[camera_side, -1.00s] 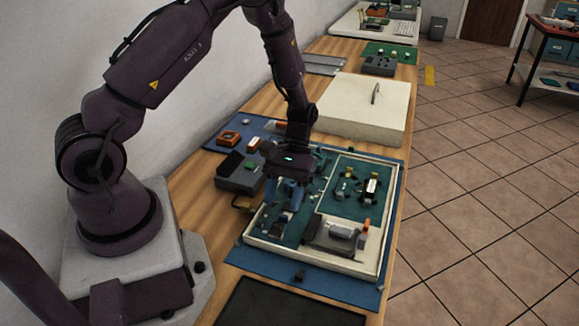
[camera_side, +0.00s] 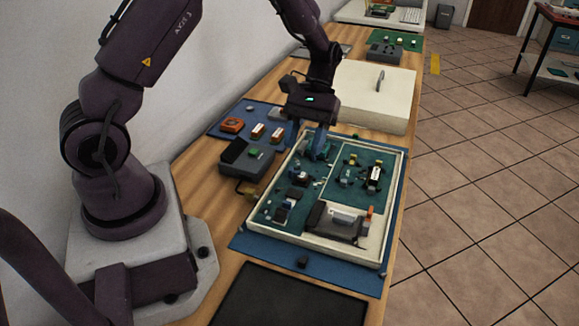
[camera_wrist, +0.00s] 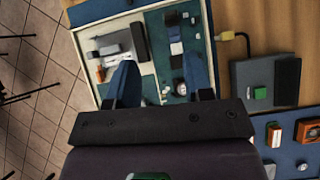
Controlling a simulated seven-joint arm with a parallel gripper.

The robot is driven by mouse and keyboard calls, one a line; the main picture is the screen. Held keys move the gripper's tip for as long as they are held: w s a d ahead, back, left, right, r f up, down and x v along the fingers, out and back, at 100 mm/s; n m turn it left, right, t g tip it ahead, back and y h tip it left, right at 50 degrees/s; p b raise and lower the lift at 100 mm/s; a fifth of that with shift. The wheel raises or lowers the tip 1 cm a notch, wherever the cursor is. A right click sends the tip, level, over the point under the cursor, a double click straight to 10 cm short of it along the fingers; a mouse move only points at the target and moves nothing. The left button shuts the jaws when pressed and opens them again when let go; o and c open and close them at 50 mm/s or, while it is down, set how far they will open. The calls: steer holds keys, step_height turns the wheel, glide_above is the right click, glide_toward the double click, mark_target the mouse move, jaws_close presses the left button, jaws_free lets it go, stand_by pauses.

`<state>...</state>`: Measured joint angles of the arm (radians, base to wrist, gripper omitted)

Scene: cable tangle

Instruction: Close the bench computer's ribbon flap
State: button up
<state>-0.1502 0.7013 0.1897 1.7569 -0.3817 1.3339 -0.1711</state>
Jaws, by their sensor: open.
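The bench computer (camera_side: 258,229) is an open cream case with green boards inside, lying on a blue mat. It also shows in the wrist view (camera_wrist: 213,45). Inside are a grey block, a pale cylinder and several small dark, blue and yellow parts. I cannot tell which small part is the ribbon flap. My gripper (camera_side: 320,150), with blue fingers, is over the far part of the case and hides some of the board there. In the wrist view my gripper (camera_wrist: 162,88) is open, with nothing seen held between its fingers.
A dark grey box with a green button (camera_side: 247,158) stands left of the case, with a yellow-plugged cable beside it. Orange parts (camera_side: 232,125) lie on the blue mat behind it. A cream block (camera_side: 370,95) stands beyond the case. A black mat (camera_side: 285,297) lies in front.

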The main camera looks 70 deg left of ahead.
steer(key=s+d+r+m+y, duration=0.1)
steer(key=s+d+r+y, duration=0.15)
steer(key=d, duration=0.25)
steer(key=n+t+y, duration=0.2)
steer(key=t+y, duration=0.1)
steer(key=t, duration=0.2)
glide_above(280, 211)
steer(key=f, duration=0.2)
steer(key=shift+h, duration=0.25)
step_height(280, 211, down, 12)
steer(key=shift+f, duration=0.1)
steer(key=shift+c, duration=0.5)
steer(key=c, duration=0.7)
